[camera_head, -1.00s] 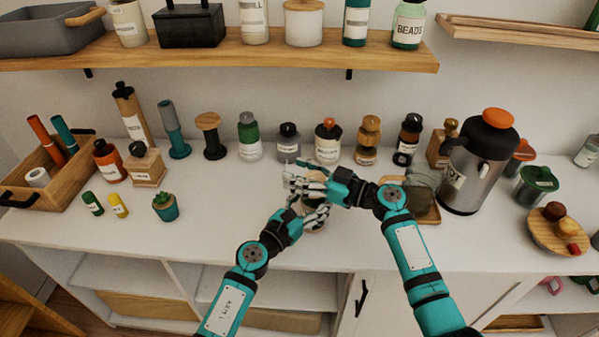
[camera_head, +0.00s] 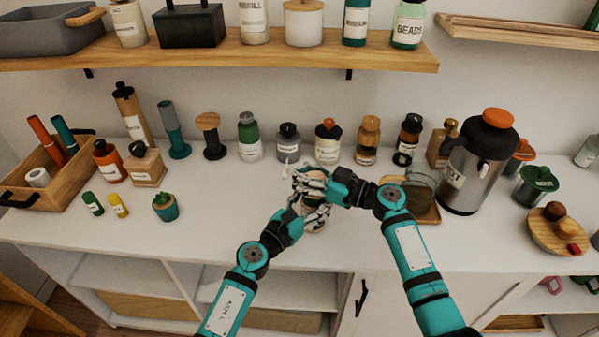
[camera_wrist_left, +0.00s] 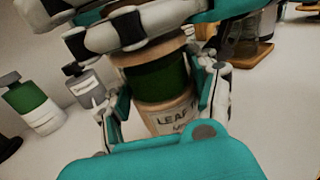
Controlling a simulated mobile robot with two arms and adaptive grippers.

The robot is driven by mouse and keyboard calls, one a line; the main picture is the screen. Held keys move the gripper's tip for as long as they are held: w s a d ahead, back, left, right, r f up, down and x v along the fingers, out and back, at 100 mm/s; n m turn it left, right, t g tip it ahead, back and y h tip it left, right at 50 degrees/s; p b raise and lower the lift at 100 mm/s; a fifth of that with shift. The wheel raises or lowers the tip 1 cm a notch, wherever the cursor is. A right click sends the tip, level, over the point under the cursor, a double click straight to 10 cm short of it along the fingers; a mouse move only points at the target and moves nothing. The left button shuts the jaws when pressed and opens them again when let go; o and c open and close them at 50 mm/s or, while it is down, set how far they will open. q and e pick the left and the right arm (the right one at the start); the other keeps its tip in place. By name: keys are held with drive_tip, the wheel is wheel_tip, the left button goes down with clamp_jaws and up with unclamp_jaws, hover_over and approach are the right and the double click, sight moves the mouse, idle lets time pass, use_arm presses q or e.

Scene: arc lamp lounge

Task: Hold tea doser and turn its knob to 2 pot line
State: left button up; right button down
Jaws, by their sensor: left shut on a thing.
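The tea doser is a round jar with a dark green band and a cream label reading "LEAF" (camera_wrist_left: 168,118). It stands upright in the left wrist view, with a brownish rim above the band. My left gripper (camera_head: 316,214) is shut around its body, one finger on each side in the left wrist view (camera_wrist_left: 165,100). My right gripper (camera_head: 308,180) is over the doser's top. Its fingers cross the top of the left wrist view (camera_wrist_left: 125,32) and hide the knob and any marks. I cannot tell whether they grip the knob.
Behind stand several bottles and jars, including a green one (camera_head: 249,138) and a grey one (camera_head: 288,143). A steel pot (camera_head: 473,170) and a wooden tray (camera_head: 430,213) are at the right. A small plant (camera_head: 165,207) is at the left.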

drive_tip(key=shift+w+t, duration=0.1)
drive_tip(key=shift+t, duration=0.2)
idle(0.5)
drive_tip(key=shift+w+d+f+m+t+h, duration=0.1)
drive_tip(key=shift+w+d+m+t+h, duration=0.15)
drive_tip(key=shift+m+t+h, duration=0.85)
drive_tip(key=shift+w+d+f+m+t+h, duration=0.1)
drive_tip(key=shift+w+d+m+t+h, duration=0.1)
drive_tip(key=shift+m+t+h, duration=0.9)
drive_tip(key=shift+w+d+m+t+h, duration=0.25)
drive_tip(key=shift+m+t+h, duration=0.6)
drive_tip(key=shift+t, duration=0.45)
drive_tip(key=c, duration=1)
unclamp_jaws()
drive_tip(key=shift+r, duration=0.15)
drive_tip(key=shift+o, duration=0.2)
drive_tip(key=v, duration=1.1)
drive_tip(key=shift+s+d, duration=0.2)
drive_tip(key=shift+s, duration=0.2)
